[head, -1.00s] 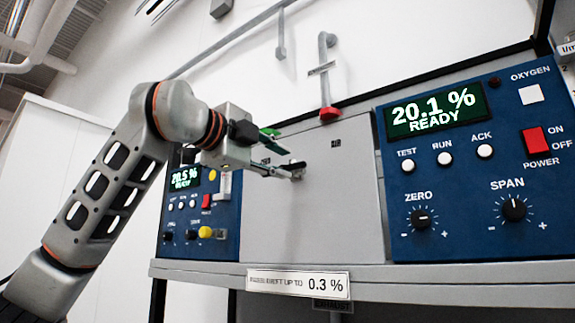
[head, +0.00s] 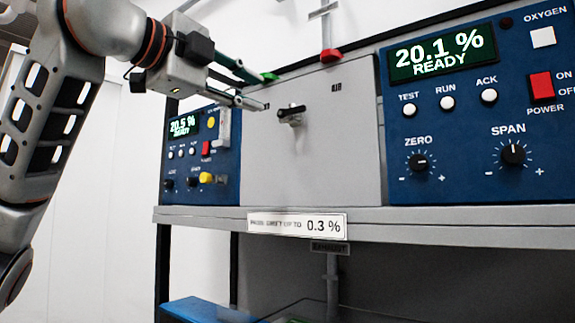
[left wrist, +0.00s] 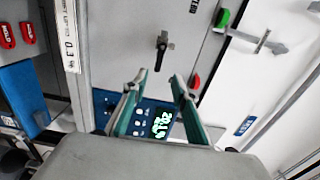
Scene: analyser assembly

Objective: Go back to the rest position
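My left gripper (head: 263,90) is open and empty, up and left of the black valve handle (head: 291,111) on the grey panel, clear of it. In the left wrist view my left gripper (left wrist: 157,81) shows two parted fingers with nothing between them. The valve handle (left wrist: 161,51) is beyond the fingertips there. My right gripper is in neither view.
The right blue analyser (head: 455,175) reads 20.1 % READY. The smaller left one (head: 222,160) reads 20.5 % READY. A shelf edge (head: 430,232) with a 0.3 % label (head: 297,223) runs below. A blue object (head: 205,311) is lower down. A red-ended pipe (head: 331,52) hangs above the panel.

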